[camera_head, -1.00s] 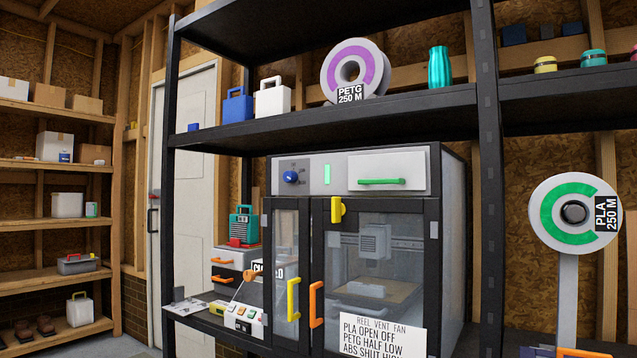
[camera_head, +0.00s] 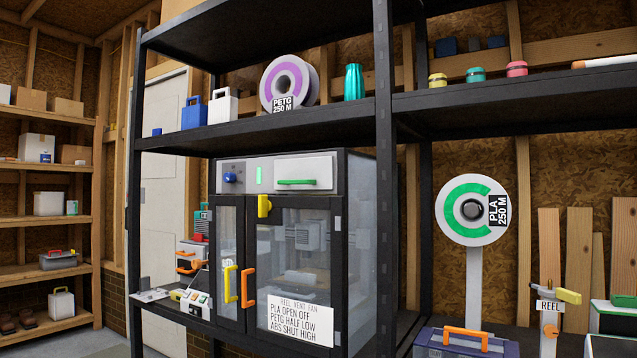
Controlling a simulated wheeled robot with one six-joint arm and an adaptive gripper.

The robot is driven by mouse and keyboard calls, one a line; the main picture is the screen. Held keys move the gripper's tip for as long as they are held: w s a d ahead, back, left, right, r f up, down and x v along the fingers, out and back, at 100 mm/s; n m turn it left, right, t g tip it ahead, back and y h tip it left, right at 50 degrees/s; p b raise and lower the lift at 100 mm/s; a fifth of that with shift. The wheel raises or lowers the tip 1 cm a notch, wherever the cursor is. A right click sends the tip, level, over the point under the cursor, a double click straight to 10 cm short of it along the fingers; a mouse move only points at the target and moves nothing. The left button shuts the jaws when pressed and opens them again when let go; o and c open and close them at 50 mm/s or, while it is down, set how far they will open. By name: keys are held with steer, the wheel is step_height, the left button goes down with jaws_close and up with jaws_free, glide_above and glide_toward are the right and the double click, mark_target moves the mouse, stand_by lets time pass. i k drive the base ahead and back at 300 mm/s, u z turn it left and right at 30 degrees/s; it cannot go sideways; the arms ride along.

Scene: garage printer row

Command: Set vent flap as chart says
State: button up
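A white chart (camera_head: 300,318) on the printer cabinet's (camera_head: 345,240) lower door reads "REEL VENT FAN, PLA OPEN OFF, PETG HALF LOW, ABS SHUT HIGH". The cabinet has a blue knob (camera_head: 230,177), a green-handled white panel (camera_head: 304,172) and a yellow tab (camera_head: 264,206) at the door top. I cannot tell which part is the vent flap. A green reel (camera_head: 473,209) labelled "PLA 250 M" is on an upright post at right. A purple reel (camera_head: 289,83) labelled "PETG 250 M" stands on the shelf above. My gripper is not in view.
A black rack post (camera_head: 384,150) stands right of the cabinet. Yellow (camera_head: 229,285) and orange (camera_head: 248,287) door handles stick out. At lower right are a blue box with orange handle (camera_head: 466,338) and a post labelled "REEL" (camera_head: 549,306) with a yellow lever.

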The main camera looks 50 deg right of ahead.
mark_target(312, 173)
steer(key=z, duration=1.1)
